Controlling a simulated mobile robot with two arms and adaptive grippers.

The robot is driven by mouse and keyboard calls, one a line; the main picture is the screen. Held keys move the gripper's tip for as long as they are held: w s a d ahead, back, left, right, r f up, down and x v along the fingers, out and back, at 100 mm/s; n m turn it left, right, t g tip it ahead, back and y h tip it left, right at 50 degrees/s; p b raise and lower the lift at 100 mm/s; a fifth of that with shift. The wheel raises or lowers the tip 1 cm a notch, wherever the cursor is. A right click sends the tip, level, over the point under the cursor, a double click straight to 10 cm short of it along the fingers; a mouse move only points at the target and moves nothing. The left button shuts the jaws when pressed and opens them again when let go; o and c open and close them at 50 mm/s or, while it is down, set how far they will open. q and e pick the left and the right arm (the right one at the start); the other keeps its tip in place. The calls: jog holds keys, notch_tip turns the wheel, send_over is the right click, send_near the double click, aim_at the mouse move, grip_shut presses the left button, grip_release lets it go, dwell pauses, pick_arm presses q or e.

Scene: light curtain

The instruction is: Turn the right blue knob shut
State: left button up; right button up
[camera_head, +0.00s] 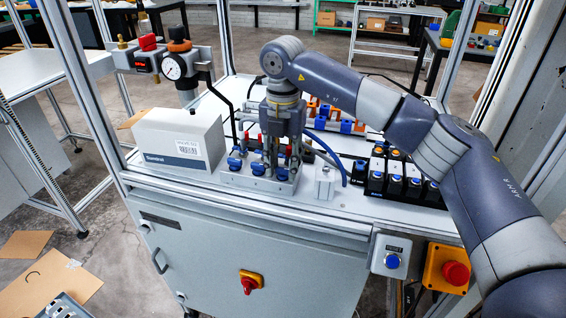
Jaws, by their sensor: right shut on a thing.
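Several blue knobs sit in a row on a grey valve block (235,182) on the bench top. The left blue knob (234,163) and the middle blue knob (258,169) are uncovered. The right blue knob (282,174) is partly hidden by my right gripper (281,160), which points straight down over the right end of the block. Its fingers are closed around the right knob; the exact contact is small and hard to see. My left gripper is not in view.
A light grey box (180,138) stands left of the block, with a pressure gauge (172,67) behind it. Black valve units (400,182) with blue buttons and a blue hose (330,152) lie to the right. A red emergency button (456,273) is at the front right.

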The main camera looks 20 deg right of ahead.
aim_at(283, 169)
jog(key=shift+r, duration=0.15)
jog(key=o, duration=0.8)
notch_tip(283, 169, up, 12)
jog(key=shift+f, duration=0.1)
dwell(0.3)
